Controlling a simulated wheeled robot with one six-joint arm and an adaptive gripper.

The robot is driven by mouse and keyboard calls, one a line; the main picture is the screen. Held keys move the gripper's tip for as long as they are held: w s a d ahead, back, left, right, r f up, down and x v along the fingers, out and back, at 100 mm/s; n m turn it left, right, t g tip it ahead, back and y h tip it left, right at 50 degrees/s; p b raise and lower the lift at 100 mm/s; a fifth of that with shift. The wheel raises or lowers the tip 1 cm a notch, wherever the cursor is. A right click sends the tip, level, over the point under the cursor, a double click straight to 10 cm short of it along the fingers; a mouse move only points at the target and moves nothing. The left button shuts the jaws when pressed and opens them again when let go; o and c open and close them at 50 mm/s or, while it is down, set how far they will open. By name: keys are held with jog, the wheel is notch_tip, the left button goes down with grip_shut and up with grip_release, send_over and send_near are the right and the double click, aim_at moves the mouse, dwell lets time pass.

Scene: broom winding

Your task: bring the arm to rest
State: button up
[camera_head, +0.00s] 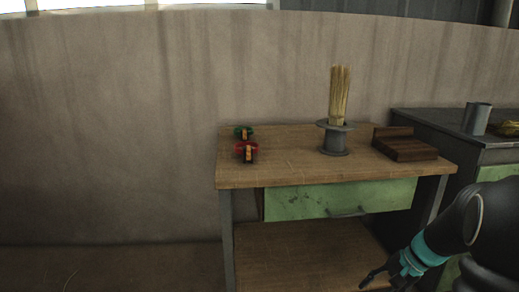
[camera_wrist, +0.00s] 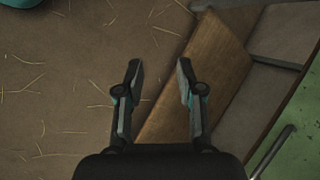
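My gripper (camera_head: 377,279) hangs low at the lower right in the head view, in front of the wooden workbench (camera_head: 280,172) and below its top. In the wrist view my gripper (camera_wrist: 159,75) points down with its two fingers apart and nothing between them. Below the fingers are the brown floor and the edge of the bench's lower shelf (camera_wrist: 205,75). My arm bends in from the right edge of the head view.
On the bench stand a grey holder (camera_head: 334,143) with upright straw bristles (camera_head: 339,95), a dark wooden block (camera_head: 404,147), and red (camera_head: 246,150) and green (camera_head: 243,132) clamp-like items. A green drawer (camera_head: 340,198) is under the top. Straw (camera_wrist: 62,92) litters the floor. A metal counter (camera_head: 450,125) stands right.

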jog(key=s+a+r+n+t+h, duration=0.2)
jog(key=s+a+r, duration=0.4)
jog(key=s, duration=0.3)
jog(key=s+a+r+n+t+h, duration=0.1)
jog(key=s+a+r+n+h, duration=0.3)
jog(key=s+a+r+n, duration=0.3)
jog(key=s, duration=0.2)
jog(key=shift+s+a+r+t, duration=0.2)
jog(key=shift+s+a+t, duration=0.1)
jog(key=shift+t, duration=0.1)
